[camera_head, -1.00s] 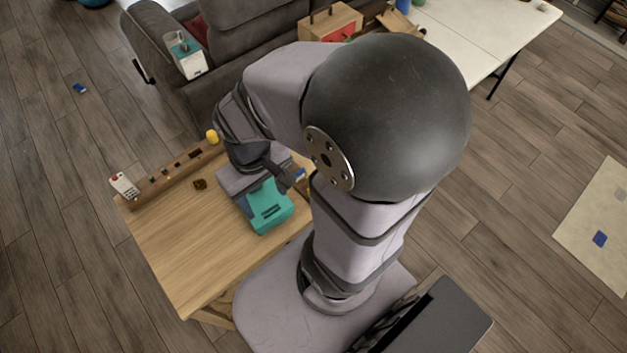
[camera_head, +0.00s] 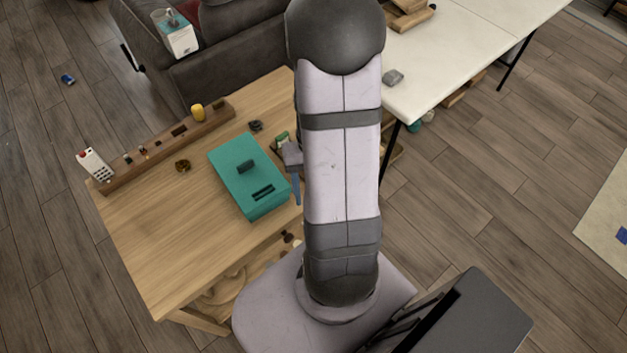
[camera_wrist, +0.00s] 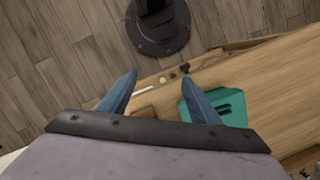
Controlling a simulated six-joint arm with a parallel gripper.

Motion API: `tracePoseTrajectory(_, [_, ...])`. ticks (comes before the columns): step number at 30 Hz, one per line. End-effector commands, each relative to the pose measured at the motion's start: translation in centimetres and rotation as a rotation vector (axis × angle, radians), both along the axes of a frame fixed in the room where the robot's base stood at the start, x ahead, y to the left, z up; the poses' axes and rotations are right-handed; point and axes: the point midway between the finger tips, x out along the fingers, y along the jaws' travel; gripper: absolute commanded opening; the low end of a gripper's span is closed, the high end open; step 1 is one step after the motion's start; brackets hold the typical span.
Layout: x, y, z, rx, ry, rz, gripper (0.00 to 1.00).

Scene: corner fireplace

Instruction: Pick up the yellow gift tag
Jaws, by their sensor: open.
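I cannot make out a yellow gift tag in either view; it may be hidden behind my arm or too small to tell. The only clear yellow thing is a small rounded piece (camera_head: 197,112) at the far end of a wooden rail. My gripper (camera_wrist: 160,78) is open in the wrist view, with two blue fingers apart and nothing seen between them. In the head view it is mostly hidden behind my arm, right of the teal box (camera_head: 236,190) on the table. The teal box also shows beyond the right finger in the wrist view (camera_wrist: 235,103).
The wooden table (camera_head: 170,240) has clear room at its front left. The wooden rail (camera_head: 140,165) runs along its left edge, with a white remote-like thing (camera_head: 94,163) at its near end. Small dark pieces lie near the box. A grey sofa (camera_head: 225,65) and white table (camera_head: 455,60) stand behind.

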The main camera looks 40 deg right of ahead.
Motion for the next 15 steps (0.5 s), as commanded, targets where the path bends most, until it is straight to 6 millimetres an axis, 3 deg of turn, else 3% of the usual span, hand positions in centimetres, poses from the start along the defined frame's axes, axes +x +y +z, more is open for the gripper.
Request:
tracePoseTrajectory(1, [1.0,-1.5,-2.2,-0.002,-0.014,0.003,0.57])
tracePoseTrajectory(2, [1.7,-2.3,-2.7,-0.005,-0.029,0.017,0.57])
tracePoseTrajectory(6, [6.5,-5.5,-1.4,-0.049,-0.137,0.178,0.57])
tracePoseTrajectory(8, [8.0,-6.5,-0.9,-0.069,-0.174,0.248,0.57])
tracePoseTrajectory(15, [9.2,-7.3,-0.5,-0.076,-0.221,0.470,0.57])
